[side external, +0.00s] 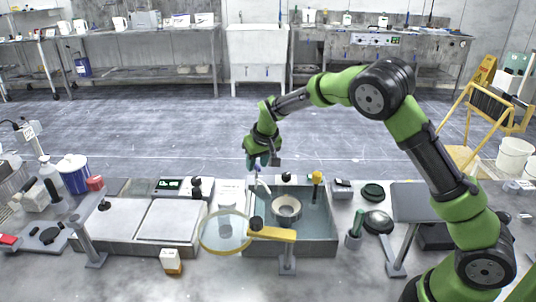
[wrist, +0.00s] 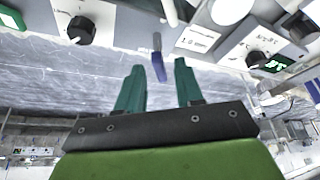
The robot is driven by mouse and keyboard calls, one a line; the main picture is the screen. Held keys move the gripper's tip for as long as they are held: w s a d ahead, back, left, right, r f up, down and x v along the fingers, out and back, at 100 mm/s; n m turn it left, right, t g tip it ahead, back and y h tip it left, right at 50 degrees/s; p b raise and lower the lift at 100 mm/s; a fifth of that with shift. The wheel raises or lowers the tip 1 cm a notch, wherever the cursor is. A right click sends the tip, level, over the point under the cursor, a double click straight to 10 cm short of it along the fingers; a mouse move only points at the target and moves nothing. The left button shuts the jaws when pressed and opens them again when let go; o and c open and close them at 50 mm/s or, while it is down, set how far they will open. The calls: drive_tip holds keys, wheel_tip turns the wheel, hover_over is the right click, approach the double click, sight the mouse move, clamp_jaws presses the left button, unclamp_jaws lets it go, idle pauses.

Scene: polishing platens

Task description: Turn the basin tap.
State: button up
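The basin (side external: 330,245) is a grey-green rectangular tub in the bench, with a pale ring-shaped piece (side external: 285,207) inside. A pale tap spout (side external: 263,187) stands at its back left corner; a white tube, likely this spout, shows at the top of the wrist view (wrist: 170,12). A slim blue lever (wrist: 158,66), apparently the tap's handle, appears between my fingertips in the wrist view, with gaps on both sides. My gripper (side external: 261,165) is just above and behind the tap, pointing down. Its green fingers (wrist: 159,70) are open and empty. I cannot tell whether the lever lies at fingertip depth.
A black knob (side external: 286,177) and a yellow-topped post (side external: 317,178) stand at the basin's back edge. A display box (side external: 170,186) and pale platens (side external: 170,220) lie left. A round magnifier (side external: 226,231) on a yellow arm stands in front. The floor behind the bench is clear.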

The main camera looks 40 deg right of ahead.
clamp_jaws()
drive_tip(key=shift+a+m, duration=0.1)
drive_tip(key=shift+m, duration=0.3)
drive_tip(key=shift+w+a+m+g+h, duration=0.1)
drive_tip(key=shift+m+g+h, duration=0.3)
drive_tip(key=shift+m, duration=0.95)
drive_tip(key=shift+a+m+g+h, duration=0.15)
drive_tip(key=shift+m+h, duration=0.45)
drive_tip(key=shift+m, duration=0.75)
drive_tip(key=shift+d, duration=0.1)
drive_tip(key=shift+o, duration=0.6)
unclamp_jaws()
drive_tip(key=shift+r, duration=0.1)
